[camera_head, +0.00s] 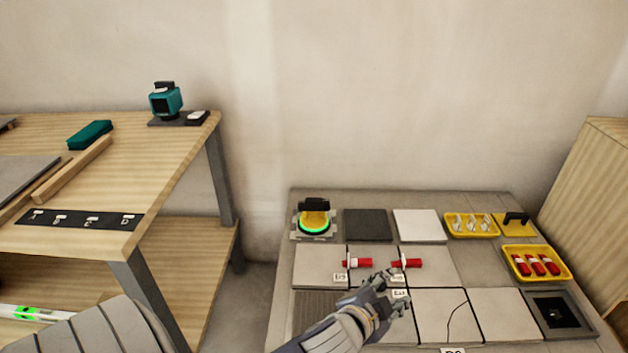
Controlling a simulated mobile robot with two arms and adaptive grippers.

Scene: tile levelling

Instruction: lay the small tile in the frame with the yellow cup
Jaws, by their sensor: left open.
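The yellow cup (314,219), with a black top and a glowing green ring, stands on a grey plate (299,231) at the table's back left. I cannot tell whether that plate is the small tile. A dark grey square frame (537,319) with a black inside lies at the front right; small details in it are unclear. My left gripper (393,289) is open and looks empty. It is over the middle of the tiled area, right of and nearer than the yellow cup, and apart from it and the frame. My right gripper is not in view.
A dark tile (368,224) and a white tile (418,225) lie at the back. Red clips (357,263) sit along the joints between laid tiles. Yellow trays (519,277) stand at the right. A wooden workbench (150,150) with a teal device (165,101) stands left.

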